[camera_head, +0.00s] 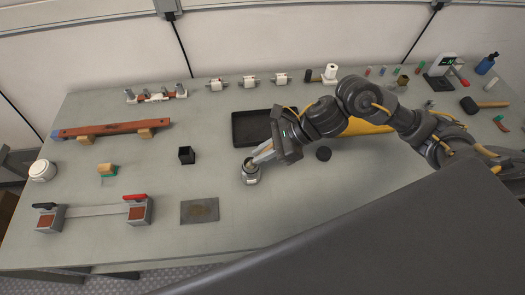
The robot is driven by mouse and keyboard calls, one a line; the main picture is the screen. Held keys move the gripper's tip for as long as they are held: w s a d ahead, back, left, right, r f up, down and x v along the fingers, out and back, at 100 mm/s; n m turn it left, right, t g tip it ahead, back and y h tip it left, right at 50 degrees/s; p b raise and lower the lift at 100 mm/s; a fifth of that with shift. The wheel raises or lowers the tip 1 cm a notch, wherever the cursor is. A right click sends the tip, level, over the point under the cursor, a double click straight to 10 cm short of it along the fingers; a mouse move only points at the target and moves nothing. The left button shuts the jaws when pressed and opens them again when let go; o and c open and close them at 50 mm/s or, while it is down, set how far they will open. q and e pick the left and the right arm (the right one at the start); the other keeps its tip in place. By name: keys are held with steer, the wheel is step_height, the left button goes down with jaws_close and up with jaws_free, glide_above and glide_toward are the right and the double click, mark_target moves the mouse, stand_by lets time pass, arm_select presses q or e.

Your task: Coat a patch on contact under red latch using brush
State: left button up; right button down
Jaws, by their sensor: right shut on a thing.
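The red latch (134,197) sits on top of a grey block at the front left. A reddish-brown contact face (138,214) shows under it on the block's front. A matching block with a black latch (44,206) stands to its left, with a thin bar between them. My right gripper (263,153) is above a small open jar (251,174) and is shut on a thin item, which I take to be the brush. The brush is mostly hidden by the gripper, and I cannot tell how far it reaches into the jar. My left gripper is not in view.
A dark flat plate (199,211) and a black cup (186,155) lie between the jar and the blocks. A black tray (252,127) is behind the gripper, and a black round lid (323,153) is right of it. The front table edge is clear.

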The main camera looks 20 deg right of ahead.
mark_target(262, 152)
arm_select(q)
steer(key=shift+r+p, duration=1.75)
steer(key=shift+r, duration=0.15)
arm_select(e)
steer(key=shift+r, duration=3.4)
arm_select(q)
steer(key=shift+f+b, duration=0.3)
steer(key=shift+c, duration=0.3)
arm_select(e)
steer(key=w+d+r+m+t+h, duration=0.1)
steer(key=w+d+r+m+t, duration=0.2)
steer(key=d, duration=0.5)
steer(key=shift+w+r+m+h, duration=0.4)
steer(key=shift+w+r+m, duration=0.25)
steer(key=shift+m, duration=0.05)
